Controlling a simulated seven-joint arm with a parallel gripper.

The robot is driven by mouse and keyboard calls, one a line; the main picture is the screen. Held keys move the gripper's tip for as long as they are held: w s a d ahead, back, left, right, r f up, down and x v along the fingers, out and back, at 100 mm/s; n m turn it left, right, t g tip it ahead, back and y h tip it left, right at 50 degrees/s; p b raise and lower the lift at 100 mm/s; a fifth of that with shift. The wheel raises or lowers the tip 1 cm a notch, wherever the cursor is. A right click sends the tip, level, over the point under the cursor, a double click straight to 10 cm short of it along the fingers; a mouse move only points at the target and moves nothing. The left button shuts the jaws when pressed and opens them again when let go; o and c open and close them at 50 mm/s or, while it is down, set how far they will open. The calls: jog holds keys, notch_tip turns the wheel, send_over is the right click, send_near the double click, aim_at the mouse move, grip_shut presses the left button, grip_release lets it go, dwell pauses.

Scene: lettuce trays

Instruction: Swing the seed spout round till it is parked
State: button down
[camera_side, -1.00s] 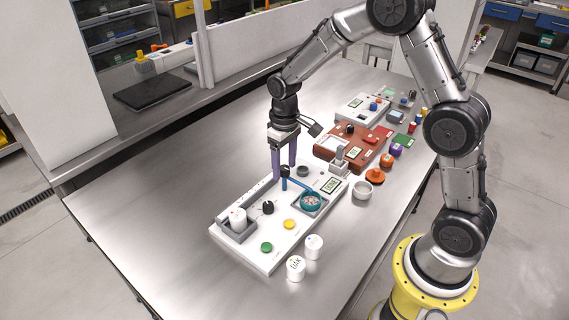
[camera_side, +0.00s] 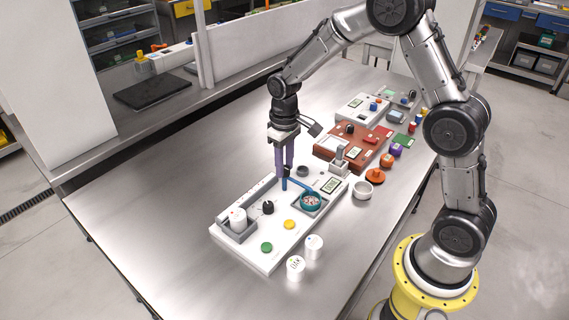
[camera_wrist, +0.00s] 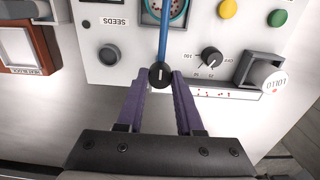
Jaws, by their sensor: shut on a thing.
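The seed spout is a thin blue arm (camera_side: 301,187) with a black knob (camera_wrist: 161,75) at its near end in the wrist view. It lies over the white panel (camera_side: 240,249) and reaches to a round teal seed dish (camera_side: 311,202). The dish also shows at the top of the wrist view (camera_wrist: 178,13). My gripper (camera_side: 286,172) has purple fingers pointing down, shut on the knob, with one finger on either side of it. The spout's pivot and any parking mark are not clear.
The panel also bears a black dial (camera_wrist: 211,58), a green button (camera_side: 266,247), a yellow button (camera_side: 289,224) and a white tub (camera_side: 238,219) in a grey holder. A brown heat block (camera_side: 338,158) stands behind. The steel table is clear to the left.

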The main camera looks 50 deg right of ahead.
jog(key=shift+n, duration=0.3)
dwell(0.7)
jog(key=n, duration=0.3)
jog(key=shift+n, duration=0.3)
jog(key=n, duration=0.4)
jog(key=shift+r+n, duration=0.1)
jog(key=shift+n, duration=0.2)
jog(key=n, duration=0.4)
jog(key=shift+n, duration=2.5)
jog(key=c, duration=0.5)
grip_release()
jog(key=shift+c, duration=0.2)
